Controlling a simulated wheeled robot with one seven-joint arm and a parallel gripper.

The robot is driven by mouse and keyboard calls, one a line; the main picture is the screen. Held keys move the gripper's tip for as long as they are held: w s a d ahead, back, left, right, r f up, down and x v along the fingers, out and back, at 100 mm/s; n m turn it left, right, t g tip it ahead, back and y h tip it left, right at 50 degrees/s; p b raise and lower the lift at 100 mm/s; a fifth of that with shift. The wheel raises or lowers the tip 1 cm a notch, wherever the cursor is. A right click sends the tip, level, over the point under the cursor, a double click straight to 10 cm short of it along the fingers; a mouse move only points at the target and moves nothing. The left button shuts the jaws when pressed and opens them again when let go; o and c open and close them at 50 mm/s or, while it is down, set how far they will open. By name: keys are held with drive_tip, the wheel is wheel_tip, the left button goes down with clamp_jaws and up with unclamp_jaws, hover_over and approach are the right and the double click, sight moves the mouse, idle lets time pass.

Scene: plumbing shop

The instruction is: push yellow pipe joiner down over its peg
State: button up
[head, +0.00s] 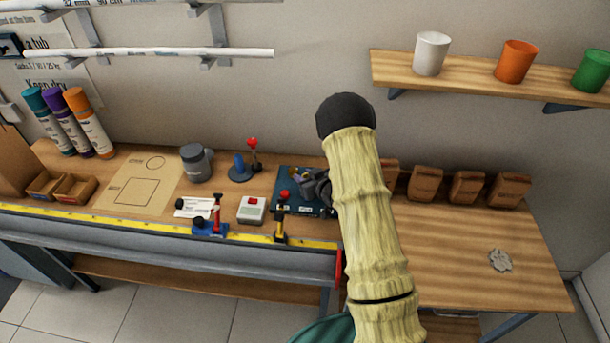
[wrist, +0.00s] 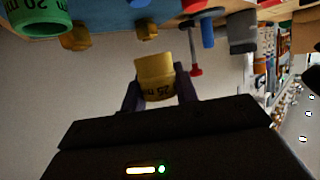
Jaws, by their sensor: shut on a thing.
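In the wrist view, which is turned over with the bench along the top, my gripper (wrist: 159,92) is shut on the yellow pipe joiner (wrist: 155,68), marked 25 mm. The joiner is apart from the blue board (wrist: 112,14). Two brass-coloured pegs, one left (wrist: 75,38) and one nearer the middle (wrist: 146,28), stick out of the board. I cannot tell which is the joiner's own. A green joiner (wrist: 40,22) marked 20 mm is at the far left. In the head view, my gripper (head: 317,186) is at the dark blue board (head: 296,205), partly hidden by my arm.
A red-knobbed lever (head: 253,153) and a grey-white box with a red button (head: 252,210) stand left of the board. A yellow-and-black clamp (head: 280,228) is at the front edge. The right bench top is mostly clear.

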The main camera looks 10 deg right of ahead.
drive_tip(key=shift+f+b, duration=0.85)
drive_tip(key=shift+f, duration=0.9)
drive_tip(key=shift+b, duration=0.5)
idle(0.4)
drive_tip(key=shift+f+b, duration=1)
drive_tip(key=shift+f, duration=0.2)
idle(0.3)
drive_tip(key=o, duration=1)
drive_tip(key=shift+s, duration=0.1)
